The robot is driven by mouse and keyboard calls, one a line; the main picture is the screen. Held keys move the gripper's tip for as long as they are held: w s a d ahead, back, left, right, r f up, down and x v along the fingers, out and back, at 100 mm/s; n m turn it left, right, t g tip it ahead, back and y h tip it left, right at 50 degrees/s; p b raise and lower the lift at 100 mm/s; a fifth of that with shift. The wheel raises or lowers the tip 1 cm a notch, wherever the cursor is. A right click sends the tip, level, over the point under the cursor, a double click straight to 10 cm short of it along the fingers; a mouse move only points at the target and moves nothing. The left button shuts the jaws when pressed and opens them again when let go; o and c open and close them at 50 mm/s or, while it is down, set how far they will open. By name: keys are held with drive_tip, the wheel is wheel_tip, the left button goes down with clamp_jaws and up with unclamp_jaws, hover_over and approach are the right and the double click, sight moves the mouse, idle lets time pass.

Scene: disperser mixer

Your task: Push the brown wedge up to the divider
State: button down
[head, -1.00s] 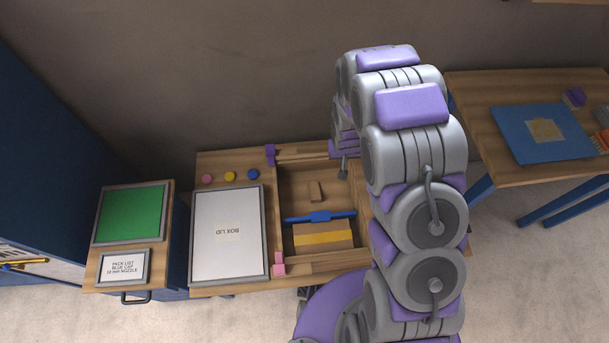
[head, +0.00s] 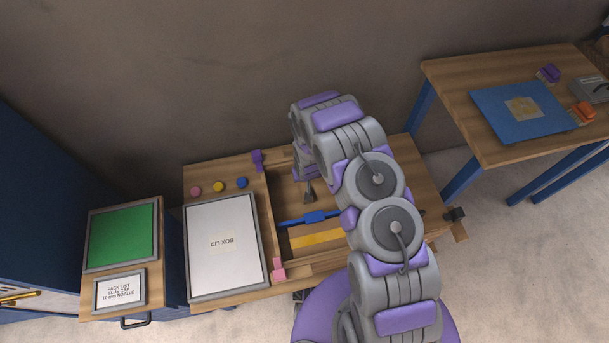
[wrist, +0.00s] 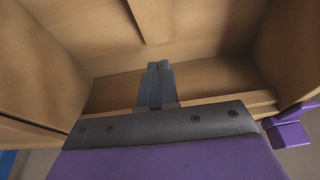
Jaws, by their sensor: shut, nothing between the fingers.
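The blue divider (head: 296,221) lies across the open wooden box, with a thicker blue block at its middle. My gripper (head: 309,197) points down into the box's back compartment, on the far side of the divider and apart from it. Its fingers (wrist: 160,70) are shut and hold nothing. In the wrist view a brown wooden piece that looks like the wedge (wrist: 151,20) lies ahead of the fingertips; I cannot tell if they touch. In the head view my gripper and arm hide the wedge.
Box walls (wrist: 35,75) rise close around my gripper.

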sight(303, 183)
drive_tip(key=f, duration=0.1)
drive_tip(key=w+a+f+b, duration=0.1)
drive_tip(key=f, duration=0.1)
drive_tip(key=a+f, duration=0.1)
drive_tip(key=f, duration=0.1)
drive_tip(key=shift+w+b, duration=0.35)
drive_tip(key=shift+b, duration=0.05)
drive_tip(key=shift+d+r, duration=0.15)
drive_tip(key=shift+d, duration=0.45)
drive_tip(key=shift+s+p, duration=0.4)
drive_tip(key=shift+p, duration=0.05)
drive_tip(key=s+p, duration=0.2)
drive_tip(key=s, duration=0.1)
drive_tip(key=s+d+p, duration=0.1)
drive_tip(key=s+p, duration=0.1)
drive_tip(key=s, duration=0.1)
drive_tip(key=shift+s+d, duration=0.2)
drive_tip(key=shift+s, duration=0.05)
drive_tip(key=shift+s+d, duration=0.2)
drive_tip(key=shift+s, duration=0.1)
drive_tip(key=shift+a+p, duration=0.2)
drive_tip(key=shift+p, duration=0.1)
